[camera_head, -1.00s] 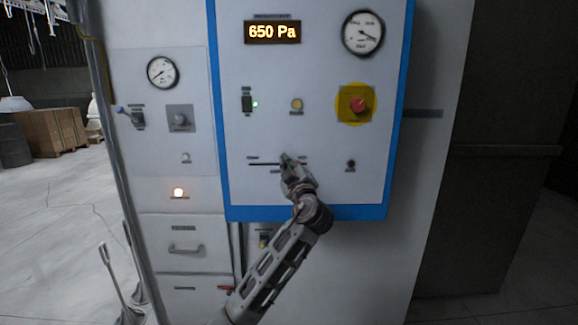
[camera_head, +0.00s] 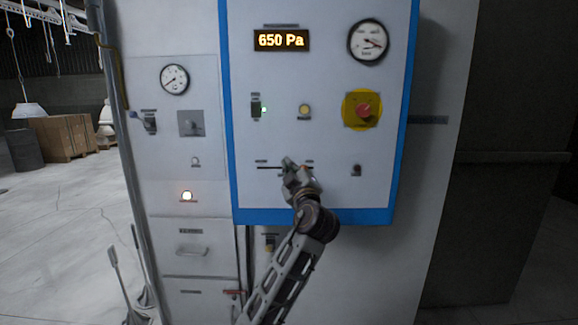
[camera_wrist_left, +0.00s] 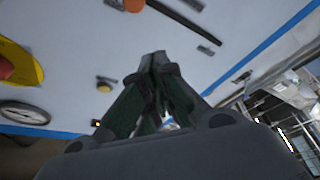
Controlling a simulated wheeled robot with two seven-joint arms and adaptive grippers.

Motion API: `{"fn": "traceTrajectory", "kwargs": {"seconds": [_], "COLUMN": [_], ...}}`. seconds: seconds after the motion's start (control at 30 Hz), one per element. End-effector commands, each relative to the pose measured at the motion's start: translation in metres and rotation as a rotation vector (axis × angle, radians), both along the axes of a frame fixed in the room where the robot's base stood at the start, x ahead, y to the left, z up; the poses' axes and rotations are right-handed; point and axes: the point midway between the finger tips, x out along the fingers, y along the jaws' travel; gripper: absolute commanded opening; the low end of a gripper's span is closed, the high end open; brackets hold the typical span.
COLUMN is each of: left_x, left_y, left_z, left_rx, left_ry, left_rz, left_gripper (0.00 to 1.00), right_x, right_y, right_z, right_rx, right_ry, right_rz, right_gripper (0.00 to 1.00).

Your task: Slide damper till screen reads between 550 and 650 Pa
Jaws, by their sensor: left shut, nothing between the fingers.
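The screen (camera_head: 281,40) on the blue-edged panel reads 650 Pa. The damper slot (camera_head: 268,168) is a dark horizontal line low on the panel, with small labels at its ends. My left gripper (camera_head: 288,164) is at the slot and covers its right part. My right gripper is not in view.

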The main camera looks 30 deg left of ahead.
Motion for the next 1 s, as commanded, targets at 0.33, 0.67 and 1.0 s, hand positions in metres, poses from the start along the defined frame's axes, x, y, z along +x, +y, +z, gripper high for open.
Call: {"fn": "traceTrajectory", "kwargs": {"seconds": [0.33, 0.67, 1.0], "left_x": [-0.028, -0.032, -0.032], "left_y": [-0.028, -0.033, -0.032], "left_z": [-0.011, -0.011, -0.010], "left_rx": [-0.001, 0.001, 0.000], "left_ry": [0.001, 0.001, 0.005], "left_rz": [-0.002, 0.000, 0.000], "left_gripper": [0.00, 0.00, 0.00], "right_x": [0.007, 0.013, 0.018], "right_y": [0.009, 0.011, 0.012], "right_z": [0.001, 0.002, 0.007], "right_rx": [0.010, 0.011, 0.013], "right_ry": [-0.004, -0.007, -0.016], "right_rz": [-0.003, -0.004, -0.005], "right_gripper": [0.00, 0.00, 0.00]}}
